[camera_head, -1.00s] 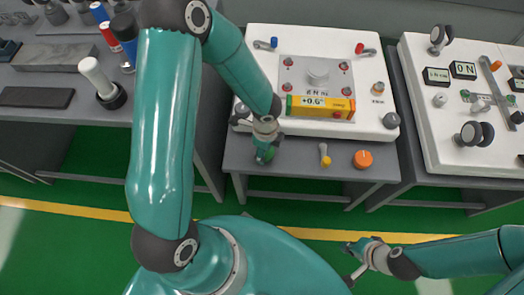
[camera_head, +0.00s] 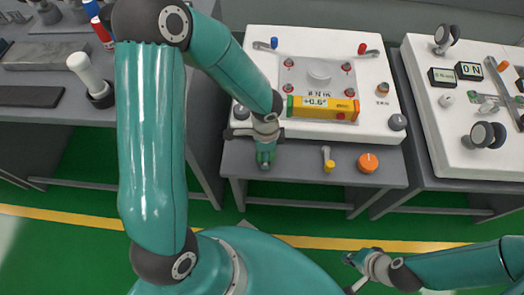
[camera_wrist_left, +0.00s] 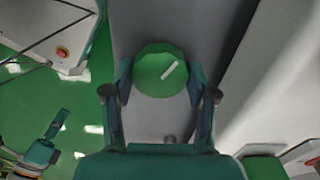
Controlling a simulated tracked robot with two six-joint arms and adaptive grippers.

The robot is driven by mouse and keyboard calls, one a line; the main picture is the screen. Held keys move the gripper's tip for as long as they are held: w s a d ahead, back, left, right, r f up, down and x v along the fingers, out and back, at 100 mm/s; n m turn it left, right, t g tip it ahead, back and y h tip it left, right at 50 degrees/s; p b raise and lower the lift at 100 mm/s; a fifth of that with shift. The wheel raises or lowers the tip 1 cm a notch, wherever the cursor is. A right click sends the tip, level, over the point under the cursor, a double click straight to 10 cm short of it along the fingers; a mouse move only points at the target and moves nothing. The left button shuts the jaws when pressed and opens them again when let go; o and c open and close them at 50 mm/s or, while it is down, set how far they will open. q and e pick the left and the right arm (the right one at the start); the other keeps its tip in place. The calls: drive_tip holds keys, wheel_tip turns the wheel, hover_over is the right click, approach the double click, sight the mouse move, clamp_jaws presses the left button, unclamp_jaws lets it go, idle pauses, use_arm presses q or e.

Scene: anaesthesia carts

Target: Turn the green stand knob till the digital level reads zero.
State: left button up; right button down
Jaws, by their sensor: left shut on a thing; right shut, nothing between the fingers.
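The green stand knob (camera_wrist_left: 158,72) is round with a pale mark on its top and lies between the two fingers of my left gripper (camera_wrist_left: 160,82) in the left wrist view. The gripper is shut on it. In the head view my left gripper (camera_head: 265,157) points down at the front left of the stand and mostly hides the knob. My right gripper (camera_head: 355,270) is shut and empty, low over the floor.
An orange knob (camera_head: 368,163) and a yellow-tipped lever (camera_head: 328,160) sit to the right on the grey front ledge. A white panel with small displays (camera_head: 470,72) stands at the right. A grey bench with tools (camera_head: 50,80) stands at the left.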

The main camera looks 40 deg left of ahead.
use_arm(q)
drive_tip(key=shift+s+d, duration=0.15)
drive_tip(key=shift+s, duration=0.05)
drive_tip(key=o, duration=1.2)
drive_tip(key=shift+c, duration=0.2)
drive_tip(key=shift+w, duration=0.1)
wheel_tip(320, 180, up, 12)
drive_tip(key=shift+f, duration=0.1)
